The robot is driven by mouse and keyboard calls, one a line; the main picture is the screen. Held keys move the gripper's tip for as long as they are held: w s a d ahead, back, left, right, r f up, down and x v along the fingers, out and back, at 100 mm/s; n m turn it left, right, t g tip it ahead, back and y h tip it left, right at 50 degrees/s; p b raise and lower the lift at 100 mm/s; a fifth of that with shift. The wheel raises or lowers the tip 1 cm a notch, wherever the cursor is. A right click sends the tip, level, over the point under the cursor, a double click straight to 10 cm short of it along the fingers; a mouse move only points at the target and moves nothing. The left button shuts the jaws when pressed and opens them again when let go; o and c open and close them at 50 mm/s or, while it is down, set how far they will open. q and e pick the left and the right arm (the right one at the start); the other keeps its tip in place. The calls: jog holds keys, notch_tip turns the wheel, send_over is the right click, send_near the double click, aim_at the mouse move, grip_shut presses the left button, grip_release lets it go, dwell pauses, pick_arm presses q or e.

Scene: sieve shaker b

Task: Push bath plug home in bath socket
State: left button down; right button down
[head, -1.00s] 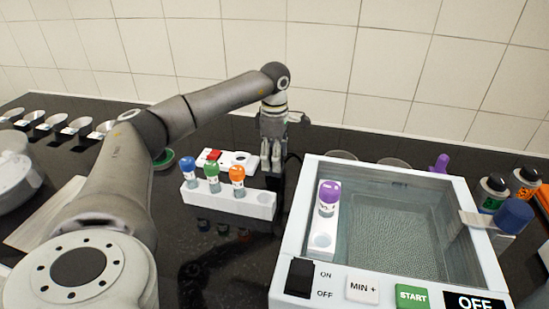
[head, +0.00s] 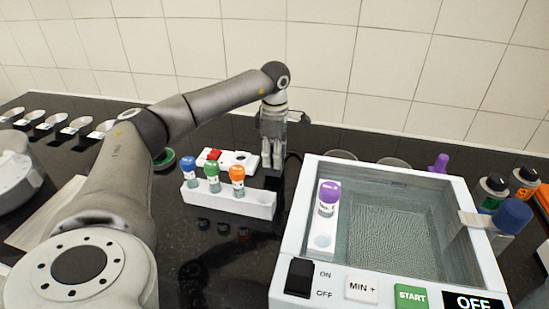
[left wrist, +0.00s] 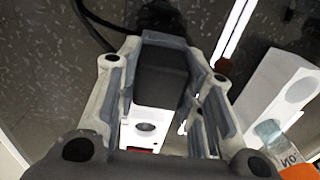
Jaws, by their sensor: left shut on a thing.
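My left gripper (head: 272,150) points down behind the tube rack, left of the water bath. In the left wrist view, my left gripper (left wrist: 160,115) is shut on a black plug (left wrist: 163,72) with a black cable. The socket is a white strip (head: 228,160) with a red switch and round outlets, lying behind the rack. It also shows in the left wrist view (left wrist: 160,120), with one round outlet visible beyond the plug. The plug appears beside the strip's right end; whether they touch I cannot tell. My right gripper is not in view.
A white rack (head: 230,204) holds blue, green and orange capped tubes close in front of the socket. The water bath (head: 292,225) stands to the right, with a purple capped tube (head: 328,196) inside. The tiled wall is behind. Dark counter in front of the rack is clear.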

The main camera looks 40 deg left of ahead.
pick_arm(q)
jog(key=shift+r+p, duration=2.35)
jog(key=shift+r, duration=0.6)
jog(key=shift+r+p, duration=1.5)
